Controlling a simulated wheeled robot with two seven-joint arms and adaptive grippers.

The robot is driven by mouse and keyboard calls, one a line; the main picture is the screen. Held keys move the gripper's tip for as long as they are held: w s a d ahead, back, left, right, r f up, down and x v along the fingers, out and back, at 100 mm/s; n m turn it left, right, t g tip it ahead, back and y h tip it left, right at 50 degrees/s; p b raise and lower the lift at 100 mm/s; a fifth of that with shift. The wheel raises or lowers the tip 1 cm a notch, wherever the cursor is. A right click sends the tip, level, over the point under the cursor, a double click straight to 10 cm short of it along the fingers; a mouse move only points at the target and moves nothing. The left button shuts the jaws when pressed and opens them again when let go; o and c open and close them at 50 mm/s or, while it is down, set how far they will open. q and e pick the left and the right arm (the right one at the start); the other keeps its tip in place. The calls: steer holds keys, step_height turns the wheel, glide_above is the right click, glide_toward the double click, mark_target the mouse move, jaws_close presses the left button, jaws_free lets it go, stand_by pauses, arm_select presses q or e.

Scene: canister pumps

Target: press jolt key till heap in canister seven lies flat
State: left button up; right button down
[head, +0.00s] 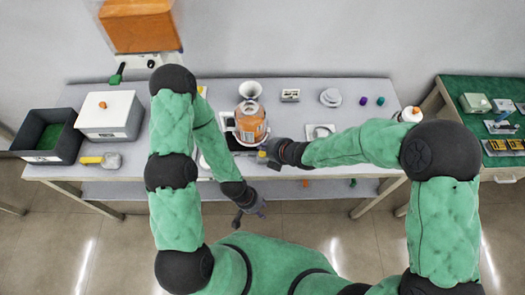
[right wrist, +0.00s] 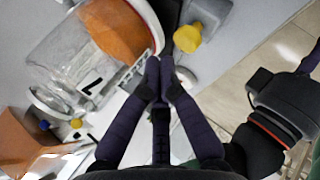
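Canister seven (head: 250,122) stands near the middle of the table, clear with orange contents and a white funnel on top. In the right wrist view the canister (right wrist: 62,72) shows a black 7, and its orange heap (right wrist: 112,28) has an uneven edge. A yellow knob (right wrist: 187,38) sits on a grey block just beyond my right fingertips; I cannot tell if it is the jolt key. My right gripper (right wrist: 157,78) has its fingers together with nothing visible between them, beside the canister's base. My left gripper (head: 258,208) hangs in front of the table, its finger opening unclear.
A black bin (head: 48,140), a white lidded box (head: 108,115) and a yellow-handled tool (head: 100,160) are at the left. Small items (head: 330,97) lie right of the canister. An orange hopper (head: 140,27) is on the wall. A green table (head: 485,115) stands at far right.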

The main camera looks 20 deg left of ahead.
mark_target(264, 154)
steer(key=shift+r+p, duration=1.4)
steer(key=shift+r, duration=0.85)
steer(key=shift+f, duration=0.1)
